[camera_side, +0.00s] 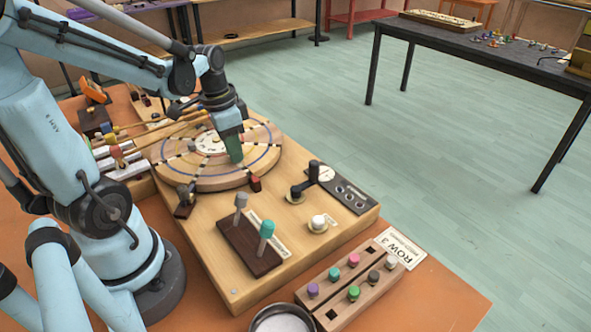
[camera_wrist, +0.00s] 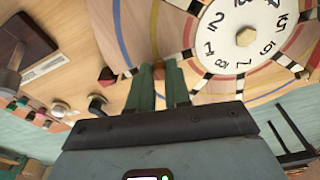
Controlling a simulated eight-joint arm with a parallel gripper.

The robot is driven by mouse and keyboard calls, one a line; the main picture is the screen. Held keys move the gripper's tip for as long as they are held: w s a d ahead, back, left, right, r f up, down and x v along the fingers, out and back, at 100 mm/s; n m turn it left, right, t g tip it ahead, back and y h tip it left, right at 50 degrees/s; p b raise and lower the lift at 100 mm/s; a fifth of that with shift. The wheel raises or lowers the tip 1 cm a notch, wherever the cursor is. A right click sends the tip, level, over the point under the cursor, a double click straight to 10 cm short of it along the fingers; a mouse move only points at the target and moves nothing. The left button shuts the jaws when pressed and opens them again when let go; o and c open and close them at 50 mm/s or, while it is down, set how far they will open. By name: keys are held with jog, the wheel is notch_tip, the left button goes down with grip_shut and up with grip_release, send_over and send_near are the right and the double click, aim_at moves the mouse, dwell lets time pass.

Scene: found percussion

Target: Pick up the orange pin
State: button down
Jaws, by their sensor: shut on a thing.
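My gripper (camera_side: 235,157) is low over the right part of the round wooden dial wheel (camera_side: 195,178), its green fingers pointing down. In the wrist view the two green fingers of my gripper (camera_wrist: 158,70) are close together with a narrow tan-brown strip between them. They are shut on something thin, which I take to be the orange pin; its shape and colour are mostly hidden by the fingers. I cannot tell whether it touches the wheel. The wheel's white numbered face (camera_wrist: 243,33) shows beside the fingers.
On the wooden board are a dark block with grey and teal-topped levers (camera_side: 266,230), a black crank (camera_side: 308,183) and a white knob (camera_side: 318,221). A rack of coloured pegs (camera_side: 375,302) and a metal bowl (camera_side: 282,322) stand in front. Mallets (camera_side: 160,130) lie left of the wheel.

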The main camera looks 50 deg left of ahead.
jog(key=shift+r, duration=0.2)
jog(key=shift+r, duration=0.85)
notch_tip(320, 180, up, 2)
jog(key=shift+r, duration=0.1)
jog(key=s+d+r, duration=0.1)
jog(key=d+r, duration=0.5)
jog(key=d, duration=0.5)
jog(key=w+a+f+n+y, duration=0.1)
jog(key=a+n, duration=0.8)
jog(key=a, duration=0.5)
jog(key=shift+a+f, duration=0.15)
jog(key=shift+f, duration=2.9)
jog(key=shift+f, duration=1.55)
